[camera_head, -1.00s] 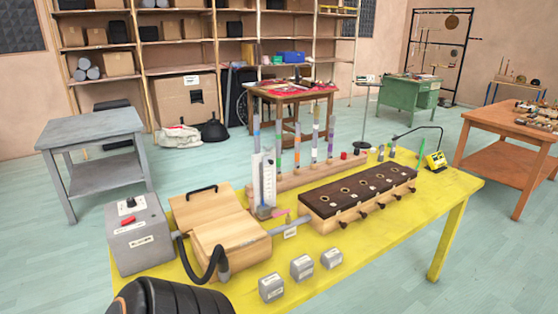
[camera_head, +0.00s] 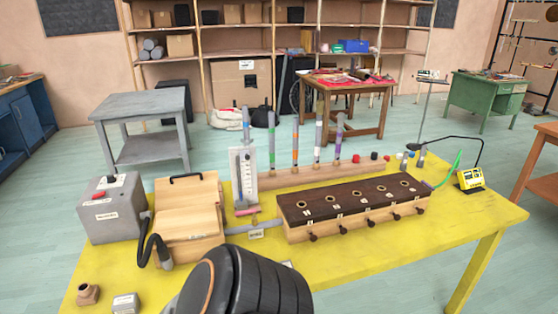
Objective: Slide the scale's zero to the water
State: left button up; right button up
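The white scale (camera_head: 238,165) stands upright on the yellow table, part of a gauge with a clear tube beside it. Its markings, zero and water level are too small to read. A small pink piece (camera_head: 241,211) lies at the gauge's foot. Neither gripper shows. A black ribbed part of my own arm (camera_head: 245,285) fills the bottom middle, in front of the gauge and apart from it, and hides part of the table.
On the yellow table (camera_head: 400,248) are a grey box with a red switch (camera_head: 112,208), wooden bellows (camera_head: 188,215) with a black hose, a dark-topped wooden chest (camera_head: 350,205) and several upright tubes behind. A grey block (camera_head: 125,303) lies front left. The table's right front is clear.

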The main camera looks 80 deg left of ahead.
aim_at(245, 157)
jog(key=u, duration=1.55)
